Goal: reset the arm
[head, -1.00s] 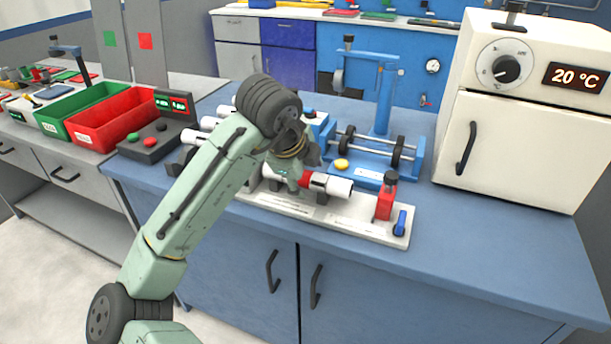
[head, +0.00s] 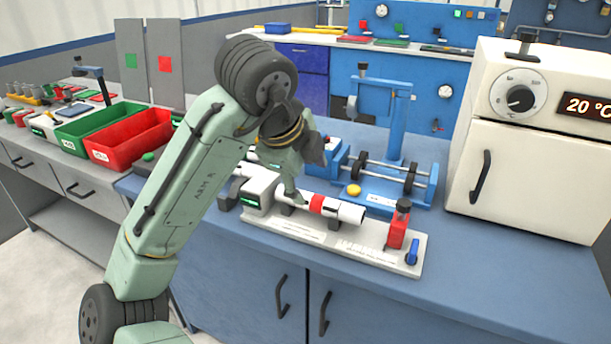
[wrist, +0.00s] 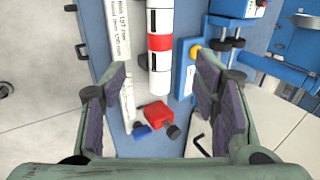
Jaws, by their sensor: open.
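My gripper (head: 298,190) is over the workbench, above the fixture board, with its jaws apart. In the wrist view the open gripper (wrist: 163,72) has nothing between its pads. A white pipe with a red band (head: 347,212) lies along the fixture board; in the wrist view the pipe (wrist: 160,65) shows beyond and below the fingertips, between the two fingers. The pale fixture board (head: 375,256) carries a red clamp (head: 397,232) and a blue lever (head: 412,252) at its right end. My arm and gripper hide part of the pipe's left side in the head view.
A blue stand with rollers (head: 395,130) is just behind the fixture. A white oven reading 20 °C (head: 520,165) stands at the right. Green (head: 85,135) and red (head: 115,150) bins sit on the left counter. The blue benchtop's right front (head: 500,285) is clear.

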